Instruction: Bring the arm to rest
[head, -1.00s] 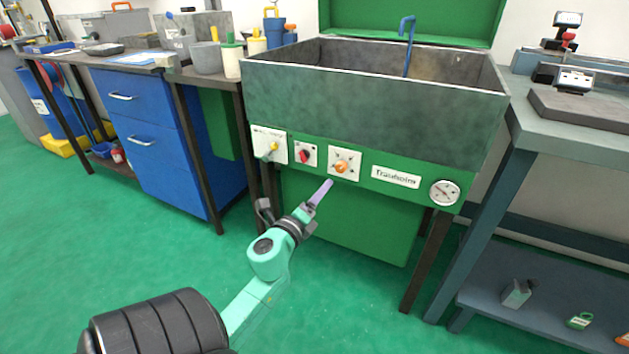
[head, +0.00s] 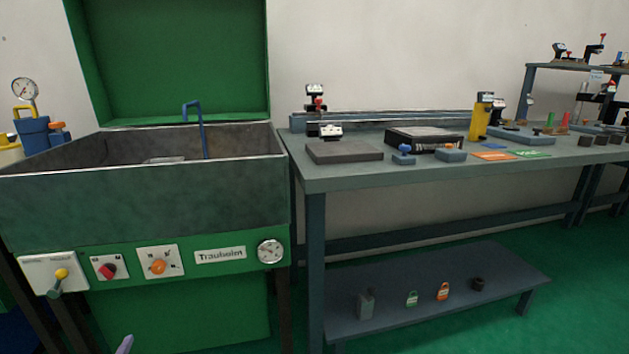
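Only a small purple tip (head: 124,344) shows at the bottom edge of the head view, in front of the green lower panel of the washing basin. It looks like the end of my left gripper, or of something at its end; which of these I cannot tell. The rest of the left arm is below the picture, so whether that gripper is open or shut is hidden. My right arm and gripper are not in view.
The grey basin (head: 230,195) stands close at left, with a yellow-tipped lever (head: 61,274), red knob (head: 108,270), orange knob (head: 158,267) and gauge (head: 270,251). A workbench (head: 400,178) with several tools and a lower shelf (head: 420,300) fills the right. Green floor at lower right is clear.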

